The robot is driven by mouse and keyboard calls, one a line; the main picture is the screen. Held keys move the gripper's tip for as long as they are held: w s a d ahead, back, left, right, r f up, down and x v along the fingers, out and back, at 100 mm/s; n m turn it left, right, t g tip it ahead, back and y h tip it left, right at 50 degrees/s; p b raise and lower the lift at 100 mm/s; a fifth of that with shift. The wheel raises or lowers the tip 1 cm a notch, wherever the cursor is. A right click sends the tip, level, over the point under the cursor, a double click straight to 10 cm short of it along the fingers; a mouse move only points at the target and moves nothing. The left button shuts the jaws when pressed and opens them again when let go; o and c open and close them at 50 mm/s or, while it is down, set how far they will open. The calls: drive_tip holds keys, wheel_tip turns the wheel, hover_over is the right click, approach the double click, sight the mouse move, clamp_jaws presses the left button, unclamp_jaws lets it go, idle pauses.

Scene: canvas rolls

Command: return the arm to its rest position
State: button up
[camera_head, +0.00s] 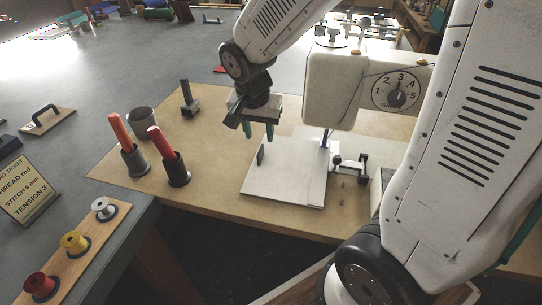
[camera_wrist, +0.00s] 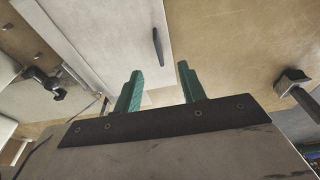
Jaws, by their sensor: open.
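My gripper (camera_head: 258,131) hangs below my arm's wrist, its green fingers pointing down over the back left part of a white plate by the sewing machine. In the wrist view its two green fingers (camera_wrist: 160,90) stand apart with nothing between them. The gripper is open and empty. My white arm reaches from the right side of the head view across the top to the wrist.
A white sewing machine (camera_head: 331,88) with a dial stands right of my gripper, close by. Two dark cups with red-orange handled tools (camera_head: 119,131) (camera_head: 160,143), an empty grey cup (camera_head: 141,122) and a dark stand (camera_head: 188,98) are left. Thread spools (camera_head: 73,243) sit front left.

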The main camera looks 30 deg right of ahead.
drive_tip(key=shift+s+a+r, duration=0.15)
drive_tip(key=shift+s+r, duration=0.05)
drive_tip(key=shift+r, duration=0.95)
drive_tip(key=shift+s+a+r, duration=0.15)
drive_tip(key=shift+r, duration=1)
drive_tip(key=s+r+n, duration=0.3)
drive_tip(key=s+n, duration=0.1)
drive_tip(key=s, duration=0.6)
drive_tip(key=s+d+r+n+y, duration=0.1)
drive_tip(key=s+r+n, duration=0.2)
drive_tip(key=s, duration=0.7)
drive_tip(key=shift+d+r+n+y, duration=0.15)
drive_tip(key=shift+d+n+y, duration=0.15)
drive_tip(key=shift+n, duration=0.7)
drive_tip(key=shift+s, duration=0.15)
drive_tip(key=shift+c, duration=0.5)
